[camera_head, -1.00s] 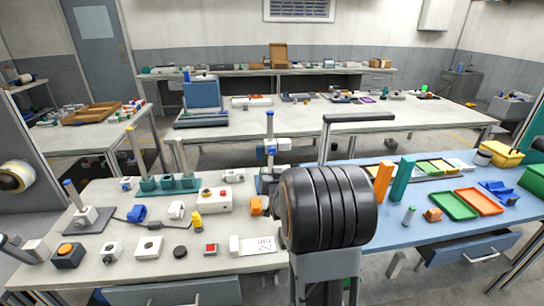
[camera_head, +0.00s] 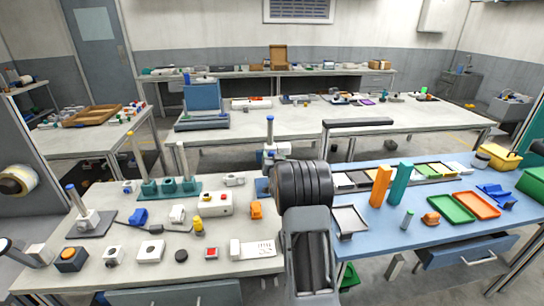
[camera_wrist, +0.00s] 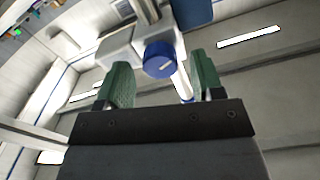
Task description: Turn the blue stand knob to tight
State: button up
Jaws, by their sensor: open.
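The blue stand knob (camera_wrist: 160,58) shows in the wrist view as a round blue cap with a pale mark on its face. It sits on a white clamp block (camera_wrist: 122,47) on a metal post. My gripper (camera_wrist: 163,82) is open, its two green fingers either side of the knob in the picture. The knob appears beyond the fingertips, with visible gaps on both sides. In the head view the stand (camera_head: 270,135) rises upright with a blue-tipped post and white clamp; my arm hides its lower right side, my gripper and the knob.
A second blue-tipped stand (camera_head: 76,200) is at the left. A white switch box (camera_head: 212,204) and an orange part (camera_head: 256,209) lie left of my arm. An orange block (camera_head: 380,186) and a teal block (camera_head: 405,185) stand upright at the right.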

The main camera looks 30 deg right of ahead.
jog(key=shift+w+d, duration=0.25)
jog(key=shift+w, duration=0.4)
jog(key=c, duration=0.9)
